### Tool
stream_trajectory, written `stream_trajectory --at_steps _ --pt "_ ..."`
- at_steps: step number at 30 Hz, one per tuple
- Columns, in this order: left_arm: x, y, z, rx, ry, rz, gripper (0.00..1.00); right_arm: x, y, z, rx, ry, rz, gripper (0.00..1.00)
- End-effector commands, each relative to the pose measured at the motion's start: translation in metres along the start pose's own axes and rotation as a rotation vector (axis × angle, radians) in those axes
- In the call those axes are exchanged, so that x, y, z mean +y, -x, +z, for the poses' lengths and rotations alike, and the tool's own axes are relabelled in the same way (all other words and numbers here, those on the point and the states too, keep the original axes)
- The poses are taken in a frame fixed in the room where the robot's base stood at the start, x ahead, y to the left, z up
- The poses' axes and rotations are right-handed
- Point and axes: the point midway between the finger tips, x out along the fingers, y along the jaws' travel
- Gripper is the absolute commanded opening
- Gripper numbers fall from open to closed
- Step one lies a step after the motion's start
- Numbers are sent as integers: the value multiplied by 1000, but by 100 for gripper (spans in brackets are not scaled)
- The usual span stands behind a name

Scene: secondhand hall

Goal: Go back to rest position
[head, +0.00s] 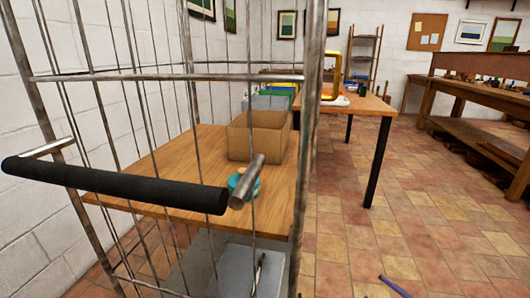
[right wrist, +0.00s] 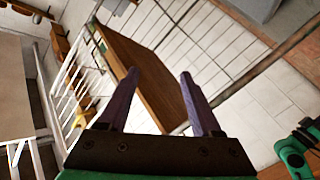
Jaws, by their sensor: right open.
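My right gripper (right wrist: 159,73) shows in the right wrist view with its two purple fingers spread apart and nothing between them. In the head view only a small purple piece, likely a fingertip of the right gripper (head: 395,287), shows at the bottom edge, over the tiled floor. My left gripper is not in the head view. The task names no object.
A wire cage trolley (head: 190,77) with a black handle (head: 115,185) stands close in front. Behind its bars, a wooden table (head: 160,165) bears a cardboard box (head: 258,137) and a teal item (head: 240,184). Tiled floor (head: 420,215) lies open at right.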

Motion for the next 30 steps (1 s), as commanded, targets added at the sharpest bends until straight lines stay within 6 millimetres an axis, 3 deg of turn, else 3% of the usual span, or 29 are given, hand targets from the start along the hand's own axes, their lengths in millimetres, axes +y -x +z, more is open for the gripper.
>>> stream_trajectory --at_steps 1,4,6,9,14,21,23,30 --pt "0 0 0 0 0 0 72 -4 -2 32 -144 -76 91 66" --pt "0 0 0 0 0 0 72 -34 8 97 -469 -245 200 66" --pt "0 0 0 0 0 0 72 -69 21 128 -670 -360 216 66" --pt "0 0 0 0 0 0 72 -122 38 152 -900 -497 182 66" --pt "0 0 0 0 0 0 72 -201 62 155 -1167 -661 60 66" --pt "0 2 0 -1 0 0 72 -292 87 118 -1434 -831 -188 66" --pt "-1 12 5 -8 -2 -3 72 -283 95 113 -1438 -816 -178 66" --pt "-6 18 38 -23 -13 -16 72 -289 128 110 -1454 -797 -179 66"
